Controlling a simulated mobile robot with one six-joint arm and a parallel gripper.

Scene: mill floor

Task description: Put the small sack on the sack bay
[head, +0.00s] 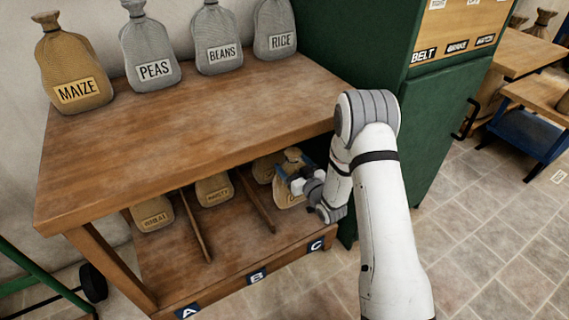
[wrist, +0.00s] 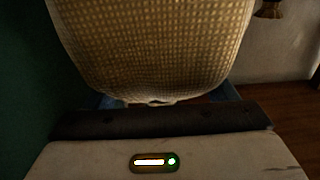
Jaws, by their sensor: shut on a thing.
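A small tan sack (head: 291,193), its label mostly covered, is in my gripper (head: 297,181) at compartment C of the lower shelf (head: 225,265). My gripper is shut on it. In the wrist view the sack's woven cloth (wrist: 155,45) fills the upper middle, with blue finger parts at both sides. I cannot tell whether its base touches the shelf board. Another small sack (head: 264,168) stands behind it, partly hidden. Small sacks also stand in compartment A (head: 153,214) and compartment B (head: 213,190). No bay is marked by the name sack bay.
Large sacks marked MAIZE (head: 75,65), PEAS (head: 149,45), BEANS (head: 217,40) and RICE (head: 274,30) stand along the back of the wooden tabletop (head: 190,125). Its front is clear. Low dividers (head: 258,212) part the lower shelf. A green cabinet (head: 440,125) stands at the right.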

